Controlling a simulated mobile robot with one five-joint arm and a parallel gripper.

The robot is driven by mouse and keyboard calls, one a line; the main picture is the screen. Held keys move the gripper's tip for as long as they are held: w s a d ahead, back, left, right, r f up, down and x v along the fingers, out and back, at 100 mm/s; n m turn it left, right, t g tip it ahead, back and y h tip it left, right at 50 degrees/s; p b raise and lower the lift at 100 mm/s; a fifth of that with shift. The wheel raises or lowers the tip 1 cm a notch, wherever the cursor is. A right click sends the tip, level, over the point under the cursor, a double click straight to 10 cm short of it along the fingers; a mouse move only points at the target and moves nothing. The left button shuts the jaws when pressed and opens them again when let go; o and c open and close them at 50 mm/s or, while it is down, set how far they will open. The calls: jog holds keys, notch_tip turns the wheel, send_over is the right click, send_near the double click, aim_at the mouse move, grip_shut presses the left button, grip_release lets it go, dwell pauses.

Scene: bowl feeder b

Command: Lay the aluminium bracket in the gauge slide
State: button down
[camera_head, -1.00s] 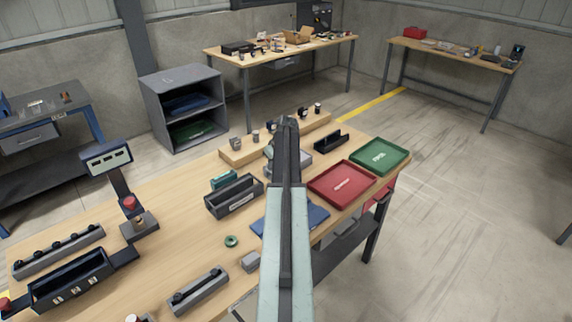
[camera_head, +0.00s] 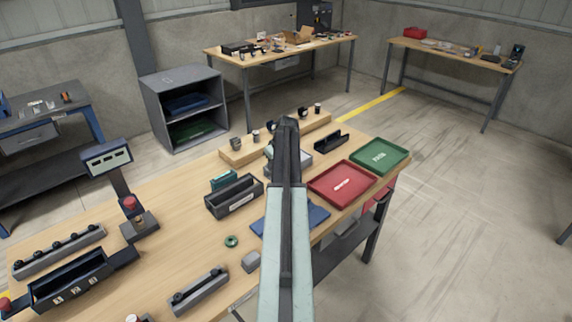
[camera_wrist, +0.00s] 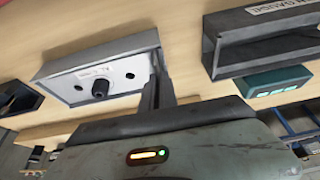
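No aluminium bracket can be made out for sure in either view. A long dark open trough (camera_head: 233,196) with a white label, likely the gauge slide, lies on the bench left of my arm. It shows at the upper right in the wrist view (camera_wrist: 265,48), with "GAUGE" partly readable. My gripper (camera_wrist: 157,78) points down beside the right end of a grey box-shaped fixture (camera_wrist: 55,80). Its fingers look close together, but what is between them is unclear. In the head view my arm hides the gripper and part of the fixture (camera_head: 305,162).
A teal box (camera_head: 222,179) stands behind the trough. A red tray (camera_head: 342,183) and a green tray (camera_head: 380,157) lie to the right, and a blue mat (camera_head: 316,216) nearer. A green ring (camera_head: 231,241) and a grey block (camera_head: 251,261) lie in front. Bare wood (camera_head: 180,225) lies left of the trough.

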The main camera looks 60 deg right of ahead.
notch_tip(320, 180, up, 4)
jog(key=p, duration=0.3)
jog(key=shift+f, duration=0.25)
jog(key=s+a, duration=0.8)
jog(key=a, duration=0.5)
jog(key=shift+a, duration=0.35)
jog(key=shift+s, duration=0.2)
